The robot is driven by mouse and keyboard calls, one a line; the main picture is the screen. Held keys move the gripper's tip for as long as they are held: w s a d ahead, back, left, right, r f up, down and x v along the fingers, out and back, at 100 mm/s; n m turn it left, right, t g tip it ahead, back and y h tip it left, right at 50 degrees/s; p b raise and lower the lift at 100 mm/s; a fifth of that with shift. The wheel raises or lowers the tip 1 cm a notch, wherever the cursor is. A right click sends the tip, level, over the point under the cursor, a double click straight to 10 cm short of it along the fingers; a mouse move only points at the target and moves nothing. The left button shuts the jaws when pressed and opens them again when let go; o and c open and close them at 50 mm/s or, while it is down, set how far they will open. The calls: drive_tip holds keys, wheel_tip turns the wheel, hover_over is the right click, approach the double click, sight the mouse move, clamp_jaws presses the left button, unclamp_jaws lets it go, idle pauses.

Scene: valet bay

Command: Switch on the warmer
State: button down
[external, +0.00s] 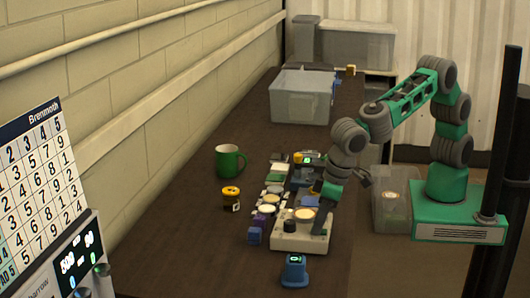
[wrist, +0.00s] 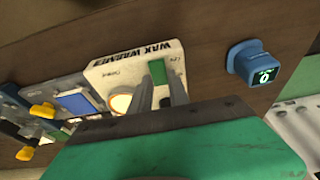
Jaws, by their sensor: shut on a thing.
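The wax warmer (wrist: 110,72) is a cream box with "WAX WARMER" printed along its edge; it also shows in the external view (external: 287,243). A round, pale amber disc (wrist: 120,103) is set in its top, left of my fingers. A green upright part (wrist: 157,71) stands on the warmer between my fingertips. My gripper (wrist: 157,88) reaches down over the warmer and is shut on this green part. My fingers hide its lower portion, and whether the switch is on or off cannot be told. In the external view my gripper (external: 322,218) is at the warmer's right side.
A blue device with a lit display (wrist: 252,62) stands apart from the warmer, at its near side in the external view (external: 294,270). Several small devices (wrist: 70,100) stand close beyond the warmer. A green mug (external: 229,161) and a clear bin (external: 300,98) stand farther back.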

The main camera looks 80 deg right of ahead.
sight(326, 231)
drive_tip(key=c, duration=1.2)
unclamp_jaws()
drive_tip(key=shift+c, duration=0.2)
drive_tip(key=v, duration=0.8)
drive_tip(key=shift+w, duration=0.1)
drive_tip(key=w+d+r, duration=0.1)
drive_tip(key=d, duration=1)
drive_tip(key=w+d+r, duration=0.1)
drive_tip(key=w+d, duration=0.1)
drive_tip(key=d, duration=0.8)
drive_tip(key=s+d+f, duration=0.3)
drive_tip(key=s+d, duration=0.3)
drive_tip(key=d, duration=0.2)
drive_tip(key=s+d+f, duration=0.3)
drive_tip(key=s+d, duration=0.2)
drive_tip(key=d, duration=0.4)
drive_tip(key=shift+s+d+f+t, duration=0.2)
drive_tip(key=shift+s+d+t, duration=0.05)
drive_tip(key=shift+s+t, duration=0.1)
